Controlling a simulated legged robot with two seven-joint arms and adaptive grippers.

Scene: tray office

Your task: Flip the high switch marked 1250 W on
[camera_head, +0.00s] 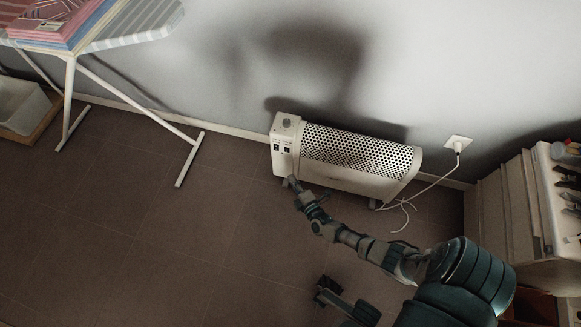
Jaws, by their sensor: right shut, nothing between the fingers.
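A white convector heater (355,168) stands on the floor against the wall. Its left end has a control panel (282,150) with a round knob (287,123) on top and small dark switches (277,146) below. The markings are too small to read, so I cannot tell which switch is 1250 W or how it is set. My right gripper (293,182) is shut and empty, just below the lower edge of the panel, and I cannot tell if it touches the heater. A dark part of mine (328,290), probably my left gripper, shows at the bottom; its fingers are unclear.
A white cord (432,184) runs from the heater to a wall socket (458,143), with a loose loop on the floor. An ironing board (130,25) stands at the upper left, a cabinet (510,210) at the right. The tiled floor (150,240) left of the heater is clear.

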